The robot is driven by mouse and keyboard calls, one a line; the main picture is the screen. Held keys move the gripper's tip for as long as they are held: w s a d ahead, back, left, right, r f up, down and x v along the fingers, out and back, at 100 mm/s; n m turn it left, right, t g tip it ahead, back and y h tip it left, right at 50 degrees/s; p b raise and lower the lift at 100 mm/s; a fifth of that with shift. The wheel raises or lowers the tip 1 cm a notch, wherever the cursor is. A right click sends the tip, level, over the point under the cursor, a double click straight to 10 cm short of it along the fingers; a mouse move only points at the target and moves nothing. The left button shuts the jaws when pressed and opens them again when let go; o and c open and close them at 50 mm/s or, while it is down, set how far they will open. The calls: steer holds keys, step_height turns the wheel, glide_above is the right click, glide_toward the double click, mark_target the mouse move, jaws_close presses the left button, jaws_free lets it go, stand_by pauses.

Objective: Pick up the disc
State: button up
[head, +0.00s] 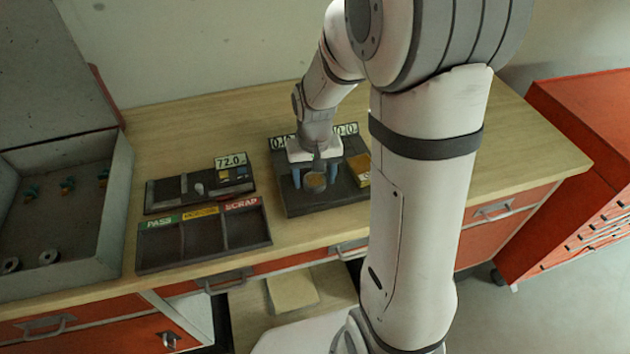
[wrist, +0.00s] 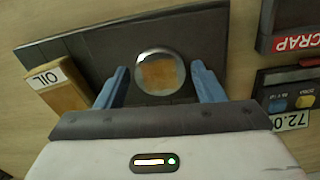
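The disc (wrist: 160,72) is round, with a shiny metal rim and a tan face. In the wrist view it lies on a dark plate (wrist: 85,45), between the blue fingers of my gripper (wrist: 160,80). The fingers are spread wider than the disc, with a gap on each side. In the head view the disc (head: 315,182) shows below my gripper (head: 313,178), over the dark fixture (head: 300,207). I cannot tell exactly how high the fingertips are above the plate.
An OIL block (wrist: 55,88) sits at the plate's edge. A tray marked PASS and SCRAP (head: 205,240) and a gauge panel reading 72.0 (head: 200,190) lie to the left. A grey open case (head: 60,220) stands farther left. The wooden bench (head: 520,150) is clear at right.

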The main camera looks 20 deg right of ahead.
steer(key=c, duration=1)
